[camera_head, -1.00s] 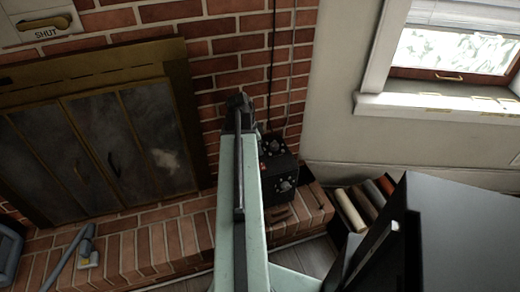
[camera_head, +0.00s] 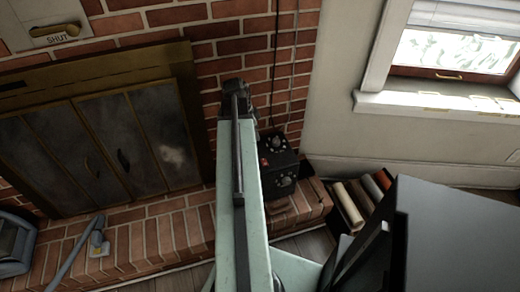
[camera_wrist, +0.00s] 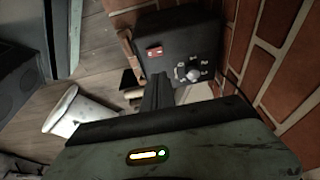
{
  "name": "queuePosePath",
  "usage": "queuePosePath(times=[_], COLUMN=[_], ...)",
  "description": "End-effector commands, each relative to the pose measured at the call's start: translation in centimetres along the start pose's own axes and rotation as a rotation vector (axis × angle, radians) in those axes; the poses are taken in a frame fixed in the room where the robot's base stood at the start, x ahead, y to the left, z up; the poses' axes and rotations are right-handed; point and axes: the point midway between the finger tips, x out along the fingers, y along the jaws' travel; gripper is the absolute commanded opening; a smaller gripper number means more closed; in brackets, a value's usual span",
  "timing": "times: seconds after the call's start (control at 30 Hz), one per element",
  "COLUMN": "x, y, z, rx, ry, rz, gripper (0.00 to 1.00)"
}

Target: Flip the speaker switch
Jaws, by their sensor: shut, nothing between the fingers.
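A black box (camera_head: 284,178) with dials and a small red switch (camera_head: 264,162) stands on the brick hearth against the brick wall in the head view, just right of my arm. In the wrist view the box (camera_wrist: 205,35) shows its front, with the red switch (camera_wrist: 154,53) at its left and a pale knob with white labels (camera_wrist: 193,73) to the right. My gripper (camera_wrist: 158,80) is shut and empty; its dark fingertips appear just below the red switch in the wrist view. I cannot tell whether they touch the box. In the head view my arm hides the fingertips.
A brass-framed fireplace (camera_head: 97,150) is at left, above the brick hearth (camera_head: 160,238). A pale cylinder (camera_wrist: 80,113) lies left of my gripper in the wrist view. Several rolls (camera_head: 350,205) stand right of the hearth. Cables run up the wall behind the box.

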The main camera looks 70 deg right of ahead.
Motion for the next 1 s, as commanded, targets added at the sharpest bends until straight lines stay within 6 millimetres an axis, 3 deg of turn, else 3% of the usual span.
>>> queuePosePath(times=[0.27, 0.73, 1.0], x=[2.9, 12.7, 13.9], y=[0.0, 0.0, 0.0], z=[0.2, 0.8, 1.2], rx=[0.001, -0.001, -0.001], ry=[0.0, 0.0, 0.0], rz=[0.0, -0.001, -0.001], gripper=[0.0, 0.0, 0.0])
